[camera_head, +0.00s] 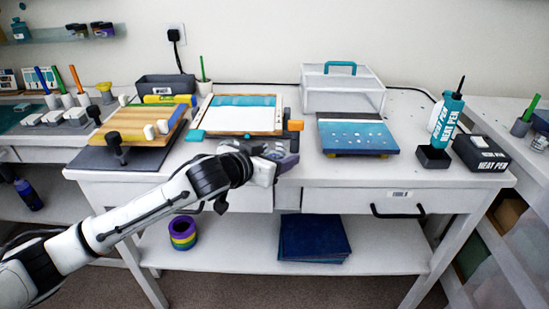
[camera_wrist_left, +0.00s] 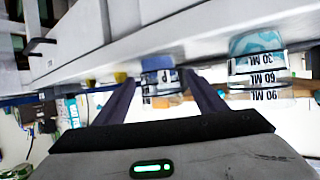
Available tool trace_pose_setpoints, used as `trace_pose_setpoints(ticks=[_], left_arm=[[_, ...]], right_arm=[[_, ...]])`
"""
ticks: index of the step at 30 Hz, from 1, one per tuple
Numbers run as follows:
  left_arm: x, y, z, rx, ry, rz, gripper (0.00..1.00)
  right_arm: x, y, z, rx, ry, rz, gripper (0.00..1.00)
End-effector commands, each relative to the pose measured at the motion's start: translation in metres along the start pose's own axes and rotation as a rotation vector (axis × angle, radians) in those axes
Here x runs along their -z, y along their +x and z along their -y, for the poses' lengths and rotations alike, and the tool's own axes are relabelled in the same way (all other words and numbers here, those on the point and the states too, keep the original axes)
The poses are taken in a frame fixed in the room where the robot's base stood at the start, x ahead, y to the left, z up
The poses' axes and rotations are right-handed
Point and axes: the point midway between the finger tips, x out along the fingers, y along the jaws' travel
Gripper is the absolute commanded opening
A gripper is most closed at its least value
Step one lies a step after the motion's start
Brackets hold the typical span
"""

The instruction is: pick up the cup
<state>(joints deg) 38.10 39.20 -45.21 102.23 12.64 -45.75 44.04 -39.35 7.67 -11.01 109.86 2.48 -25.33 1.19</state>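My left gripper (camera_head: 278,157) reaches over the front edge of the white workbench in the head view, where its fingers hide what is close behind them. In the left wrist view, which is upside down, the two dark fingers of this gripper (camera_wrist_left: 161,92) are spread apart. A small clear cup with a blue label (camera_wrist_left: 162,82) shows between the fingertips, with no clear contact. A larger clear measuring cup marked 30, 60 and 90 ML (camera_wrist_left: 262,70) stands to the right, outside the fingers. I cannot make out either cup in the head view. My right gripper is not in view.
The workbench (camera_head: 340,177) holds a framed white board (camera_head: 240,112), a blue panel (camera_head: 357,135), a clear box with a teal handle (camera_head: 342,90) and a wooden board (camera_head: 135,124). A teal bottle (camera_head: 447,117) and a black heat pen box (camera_head: 481,152) stand at the right.

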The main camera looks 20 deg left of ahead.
Motion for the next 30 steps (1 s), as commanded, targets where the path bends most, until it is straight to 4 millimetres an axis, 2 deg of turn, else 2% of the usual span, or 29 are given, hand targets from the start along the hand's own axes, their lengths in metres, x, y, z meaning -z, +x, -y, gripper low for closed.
trace_pose_setpoints(ticks=[1, 6, 8, 17, 30], left_arm=[[0.0, 0.0, 0.0, 0.0, 0.0, 0.0, 0.56], [0.0, 0.0, 0.0, 0.001, 0.0, 0.001, 0.28], [0.0, 0.0, 0.0, 0.001, 0.0, 0.001, 0.21], [0.007, -0.003, 0.001, 0.001, -0.001, -0.002, 0.2], [0.08, -0.033, 0.0, 0.001, 0.0, -0.003, 0.2]], right_arm=[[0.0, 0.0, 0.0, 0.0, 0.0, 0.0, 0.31], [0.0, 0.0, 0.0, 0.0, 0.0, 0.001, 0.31], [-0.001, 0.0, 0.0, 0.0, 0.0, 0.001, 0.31], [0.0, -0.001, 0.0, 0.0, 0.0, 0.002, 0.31], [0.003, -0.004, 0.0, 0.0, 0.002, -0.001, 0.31]])
